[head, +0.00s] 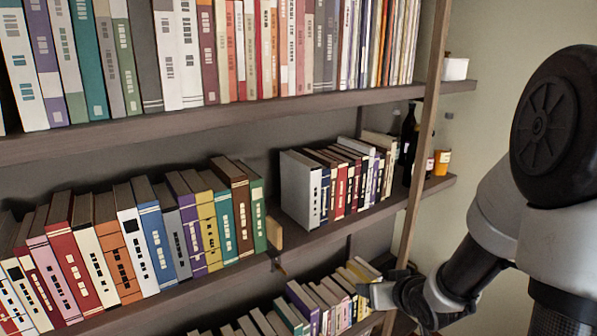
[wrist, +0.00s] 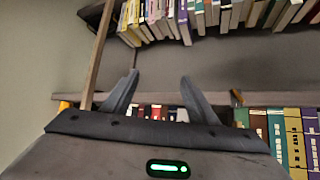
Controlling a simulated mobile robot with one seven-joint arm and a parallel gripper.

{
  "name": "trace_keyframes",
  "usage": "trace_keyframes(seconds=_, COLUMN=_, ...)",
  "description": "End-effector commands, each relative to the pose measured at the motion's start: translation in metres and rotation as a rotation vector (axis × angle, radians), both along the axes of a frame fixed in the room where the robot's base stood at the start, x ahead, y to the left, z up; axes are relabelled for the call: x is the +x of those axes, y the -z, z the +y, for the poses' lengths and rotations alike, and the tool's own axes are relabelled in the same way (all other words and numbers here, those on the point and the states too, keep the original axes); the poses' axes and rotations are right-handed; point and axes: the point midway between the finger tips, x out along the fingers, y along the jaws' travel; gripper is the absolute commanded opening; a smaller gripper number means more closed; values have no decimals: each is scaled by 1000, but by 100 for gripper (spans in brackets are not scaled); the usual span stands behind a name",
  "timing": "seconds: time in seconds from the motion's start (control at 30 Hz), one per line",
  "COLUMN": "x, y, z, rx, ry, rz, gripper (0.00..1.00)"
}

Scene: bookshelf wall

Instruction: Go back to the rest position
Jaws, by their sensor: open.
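My gripper (wrist: 162,98) shows in the wrist view with its two fingers spread apart and nothing between them. In the head view my arm comes in from the right, and its end is low, at the right end of the lower shelf's books (head: 330,300). The fingertips are hard to make out there, and I cannot tell whether they touch a book. The bookshelf (head: 150,131) fills the left and middle of the head view.
Rows of books stand on the upper shelf and on the middle shelf (head: 340,220). A wooden post (head: 424,140) rises near my arm. Dark bottles (head: 408,135), an orange-labelled jar (head: 442,162) and a white pot (head: 455,69) stand at the right ends. Bare wall (head: 495,60) lies right.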

Motion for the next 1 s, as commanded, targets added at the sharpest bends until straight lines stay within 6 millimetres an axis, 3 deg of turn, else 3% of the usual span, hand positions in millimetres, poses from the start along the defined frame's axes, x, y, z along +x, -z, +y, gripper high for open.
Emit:
trace_keyframes(seconds=0.03, x=3, y=-32, z=-8, rx=-68, ry=32, rz=-2, gripper=53)
trace_keyframes(seconds=0.17, x=-14, y=-97, z=-20, rx=-160, ry=130, rz=39, gripper=53)
trace_keyframes(seconds=0.3, x=-55, y=-161, z=-8, rx=-151, ry=195, rz=93, gripper=53)
trace_keyframes(seconds=0.37, x=-83, y=-177, z=2, rx=-128, ry=201, rz=129, gripper=53)
trace_keyframes(seconds=0.5, x=-156, y=-183, z=25, rx=-92, ry=175, rz=245, gripper=53)
trace_keyframes(seconds=0.63, x=-204, y=-180, z=39, rx=-69, ry=138, rz=324, gripper=53)
trace_keyframes(seconds=0.8, x=-230, y=-176, z=47, rx=-56, ry=115, rz=370, gripper=53)
trace_keyframes(seconds=1.0, x=-231, y=-176, z=47, rx=-56, ry=114, rz=374, gripper=53)
